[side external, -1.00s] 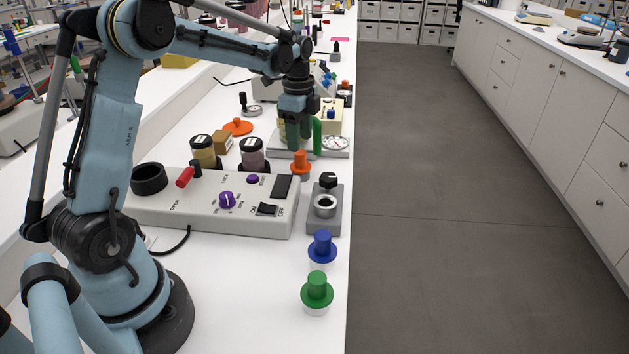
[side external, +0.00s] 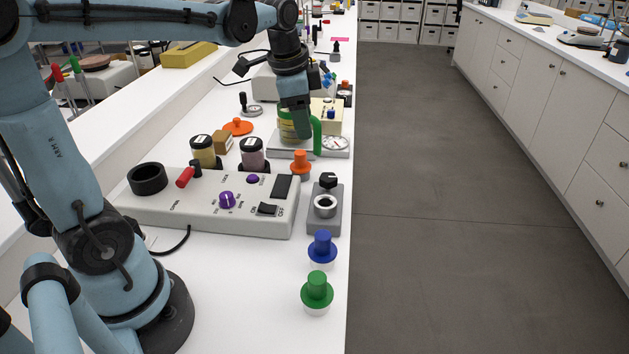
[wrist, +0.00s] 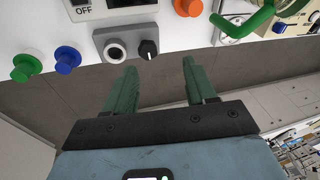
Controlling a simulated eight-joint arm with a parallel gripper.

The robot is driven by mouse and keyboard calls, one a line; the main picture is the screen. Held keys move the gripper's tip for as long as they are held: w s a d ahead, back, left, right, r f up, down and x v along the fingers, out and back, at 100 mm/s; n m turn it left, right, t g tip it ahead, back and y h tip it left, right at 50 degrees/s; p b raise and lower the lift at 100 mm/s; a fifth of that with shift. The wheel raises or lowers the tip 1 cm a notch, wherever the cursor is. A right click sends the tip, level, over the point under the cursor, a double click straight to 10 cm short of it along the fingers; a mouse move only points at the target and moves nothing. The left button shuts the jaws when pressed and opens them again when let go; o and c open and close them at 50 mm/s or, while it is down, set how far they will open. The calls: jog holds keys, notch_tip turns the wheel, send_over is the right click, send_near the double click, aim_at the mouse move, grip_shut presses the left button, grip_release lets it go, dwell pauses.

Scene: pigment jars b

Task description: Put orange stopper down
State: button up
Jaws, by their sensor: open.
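The orange stopper (side external: 300,163) stands upright on the bench, just behind the right end of the control box, in the side view. In the wrist view only part of the orange stopper (wrist: 188,6) shows, at the top edge. My gripper (side external: 302,131) is above and behind the stopper, near the green handle. In the wrist view my gripper (wrist: 158,70) has its two green fingers spread wide with nothing between them. The stopper is apart from the fingers.
The control box (side external: 160,211) and a grey socket block (side external: 334,219) are in front. A blue stopper (side external: 322,245) and a green stopper (side external: 317,288) stand near the bench edge. A green curved handle (side external: 317,133) is close to my gripper.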

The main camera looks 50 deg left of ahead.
jog(key=s+d+f+n+t, duration=0.4)
jog(key=s+d+n, duration=0.3)
jog(key=s+d, duration=0.1)
jog(key=shift+s+d+f+h, duration=0.15)
jog(key=shift+s+f+h, duration=0.2)
jog(key=shift+s, duration=0.4)
